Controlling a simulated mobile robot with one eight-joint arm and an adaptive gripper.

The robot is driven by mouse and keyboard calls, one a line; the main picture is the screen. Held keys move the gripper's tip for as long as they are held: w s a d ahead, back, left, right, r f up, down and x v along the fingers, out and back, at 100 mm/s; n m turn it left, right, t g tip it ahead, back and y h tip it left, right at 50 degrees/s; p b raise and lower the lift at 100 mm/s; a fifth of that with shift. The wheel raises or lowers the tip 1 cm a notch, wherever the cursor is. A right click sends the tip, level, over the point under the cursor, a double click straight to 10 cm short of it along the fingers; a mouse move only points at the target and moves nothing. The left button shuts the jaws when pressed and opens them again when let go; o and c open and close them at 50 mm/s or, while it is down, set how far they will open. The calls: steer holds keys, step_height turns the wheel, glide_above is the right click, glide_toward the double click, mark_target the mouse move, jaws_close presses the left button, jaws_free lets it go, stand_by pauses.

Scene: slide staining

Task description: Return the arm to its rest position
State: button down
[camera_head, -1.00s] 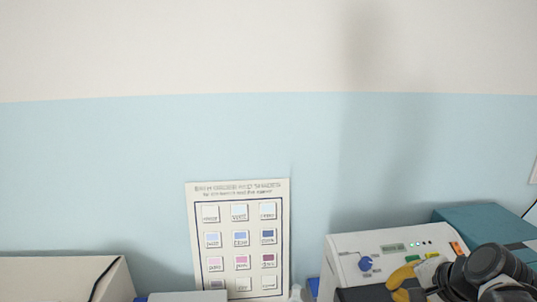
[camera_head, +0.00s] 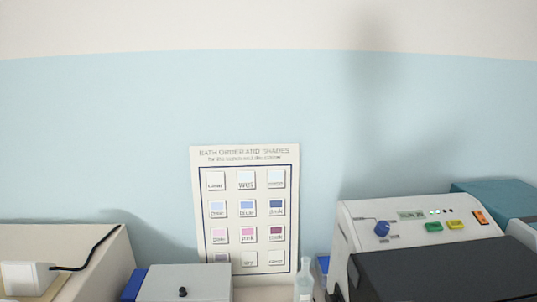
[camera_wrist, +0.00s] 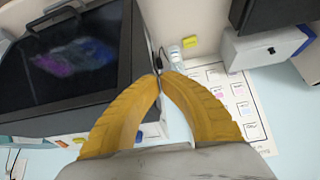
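My gripper (camera_wrist: 160,78) shows in the wrist view with its two yellow fingers brought together at the tips. I see nothing between them. The fingers are in the air, between the dark-lidded machine (camera_wrist: 55,62) and the wall chart (camera_wrist: 232,95). In the head view my arm and gripper are out of sight.
In the head view the machine (camera_head: 437,262) with a blue knob stands at right. A clear bottle (camera_head: 304,281) is beside it. A grey box (camera_head: 184,284) with a black knob and a larger beige box (camera_head: 85,262) stand at left. The chart (camera_head: 199,190) stands against the wall.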

step_height(320, 180, down, 22)
steer(key=b, duration=1.9)
